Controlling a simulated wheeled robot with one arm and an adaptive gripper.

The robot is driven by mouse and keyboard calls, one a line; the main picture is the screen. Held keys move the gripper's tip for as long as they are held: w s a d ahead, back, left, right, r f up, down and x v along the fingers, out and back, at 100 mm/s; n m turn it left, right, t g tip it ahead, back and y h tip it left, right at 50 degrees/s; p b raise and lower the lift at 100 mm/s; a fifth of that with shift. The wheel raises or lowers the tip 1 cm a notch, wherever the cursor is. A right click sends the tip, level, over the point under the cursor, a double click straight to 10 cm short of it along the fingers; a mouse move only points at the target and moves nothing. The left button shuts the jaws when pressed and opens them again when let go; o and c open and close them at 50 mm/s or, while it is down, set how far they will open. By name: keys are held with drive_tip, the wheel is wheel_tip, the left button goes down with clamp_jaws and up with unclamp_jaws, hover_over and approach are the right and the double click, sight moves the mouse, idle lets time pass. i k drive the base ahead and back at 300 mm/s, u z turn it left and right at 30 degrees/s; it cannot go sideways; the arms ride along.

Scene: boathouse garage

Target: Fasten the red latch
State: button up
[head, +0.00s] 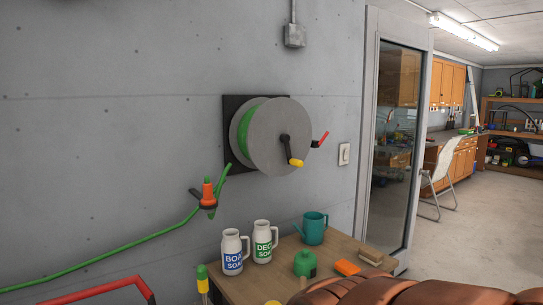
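The red latch (321,139) is a small lever with a red grip and a black base. It sits at the right side of the hose reel (286,140), by the wall. Its red grip points up and to the right, tilted away from the reel. The reel has a grey disc, wound green hose and a black crank with a yellow knob (296,162). The disc hides part of the black wall plate (232,103). How the latch meets the reel is too small to tell. My gripper is not in view.
A green hose with an orange nozzle (208,191) hangs left. A brown rounded form (420,291) fills the lower right. Floor is clear farther right.

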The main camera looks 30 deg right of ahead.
sight(325, 135)
drive_tip(key=z, duration=0.7)
drive_tip(key=k, duration=0.9)
drive_tip(key=z, duration=1)
drive_tip(key=k, duration=0.5)
drive_tip(key=z, duration=0.4)
drive_tip(key=i, duration=2.35)
drive_tip(key=u, duration=1.65)
drive_tip(key=i, duration=0.75)
drive_tip(key=u, duration=0.85)
